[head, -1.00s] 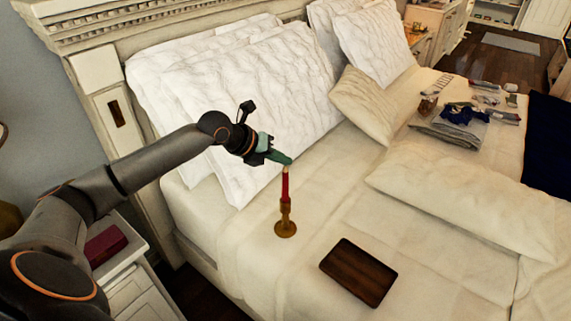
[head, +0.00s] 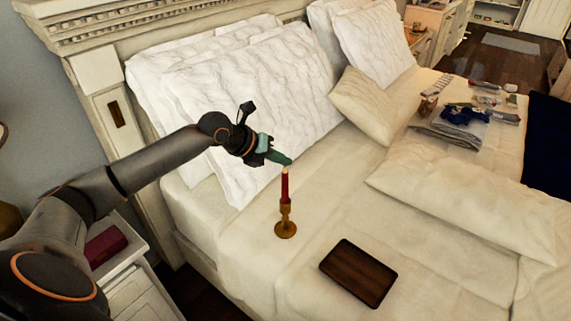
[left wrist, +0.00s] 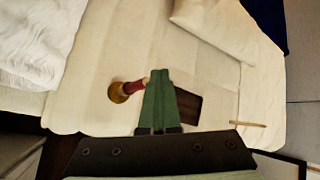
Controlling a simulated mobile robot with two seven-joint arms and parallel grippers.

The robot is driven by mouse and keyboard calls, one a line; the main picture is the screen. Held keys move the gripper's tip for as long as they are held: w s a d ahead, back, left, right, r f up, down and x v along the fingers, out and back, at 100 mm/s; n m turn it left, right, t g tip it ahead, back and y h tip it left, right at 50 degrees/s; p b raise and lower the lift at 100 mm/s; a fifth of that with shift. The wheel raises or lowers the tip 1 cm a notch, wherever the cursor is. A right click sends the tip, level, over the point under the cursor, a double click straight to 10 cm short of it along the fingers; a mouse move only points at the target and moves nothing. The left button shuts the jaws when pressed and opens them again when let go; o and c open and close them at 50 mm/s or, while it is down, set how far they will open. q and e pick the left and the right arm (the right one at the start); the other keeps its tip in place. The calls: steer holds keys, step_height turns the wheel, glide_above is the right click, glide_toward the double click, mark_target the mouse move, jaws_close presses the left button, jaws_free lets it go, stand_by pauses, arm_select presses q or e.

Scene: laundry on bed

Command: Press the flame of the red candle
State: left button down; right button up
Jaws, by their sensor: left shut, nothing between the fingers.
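A red candle (head: 285,188) stands upright in a brass-coloured holder (head: 285,229) on the bed. Its pale tip (head: 285,171) is at the top; I cannot make out a clear flame. My left gripper (head: 288,161) has its green fingers shut and empty, with the fingertips just above the candle's tip. I cannot tell whether they touch. In the left wrist view the closed fingers (left wrist: 159,73) partly cover the candle's top end, while the red candle (left wrist: 132,86) and holder (left wrist: 117,93) show to their left. My right gripper is out of view.
A dark wooden tray (head: 358,272) lies on the bed right of the candle. White pillows (head: 250,95) stand behind, and a cream pillow (head: 465,205) lies to the right. Folded clothes (head: 455,125) and small items are farther back. A nightstand (head: 135,270) is at the left.

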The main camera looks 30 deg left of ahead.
arm_select(q)
steer(key=shift+f, duration=0.2)
stand_by(0.5)
steer(key=shift+f, duration=0.4)
steer(key=shift+s, duration=0.1)
steer(key=shift+r+p, duration=0.45)
steer(key=shift+r, duration=0.05)
step_height(320, 180, up, 6)
steer(key=p, duration=0.5)
